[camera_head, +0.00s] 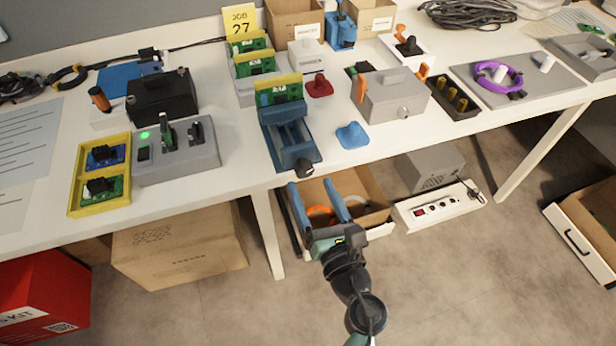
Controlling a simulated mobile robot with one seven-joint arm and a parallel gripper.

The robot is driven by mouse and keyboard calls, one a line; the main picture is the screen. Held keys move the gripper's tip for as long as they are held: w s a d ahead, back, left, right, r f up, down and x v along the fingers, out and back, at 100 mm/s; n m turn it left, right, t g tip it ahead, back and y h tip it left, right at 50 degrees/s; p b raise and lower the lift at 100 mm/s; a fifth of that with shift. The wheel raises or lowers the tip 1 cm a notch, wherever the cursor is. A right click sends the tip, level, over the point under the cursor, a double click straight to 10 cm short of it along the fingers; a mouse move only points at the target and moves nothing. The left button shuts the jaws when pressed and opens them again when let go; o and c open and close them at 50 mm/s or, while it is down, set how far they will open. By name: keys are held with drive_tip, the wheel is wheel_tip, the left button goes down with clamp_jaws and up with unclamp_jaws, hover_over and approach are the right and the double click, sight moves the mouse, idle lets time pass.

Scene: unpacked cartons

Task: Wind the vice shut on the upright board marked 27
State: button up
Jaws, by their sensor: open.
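The blue vice (291,147) stands near the front edge of the table. A green board (279,92) with a yellow top edge stands upright at its far end; I cannot read its marking. The vice's black handle knob (304,168) faces me at the near end, at the table edge. A yellow card (242,20) reading "JOB 27" stands at the back. My gripper (317,185) is open and empty, with its two blue fingers in front of the table edge, just below and near the knob. I see no contact with the knob.
More green boards (255,63) stand in a grey rack behind the vice. A blue knob-like piece (352,135) lies right of the vice, beside a grey box (390,97). A grey test unit (177,152) stands left. An open carton (372,187) is on the floor below.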

sight(306, 174)
drive_tip(key=shift+x, duration=1.6)
clamp_jaws()
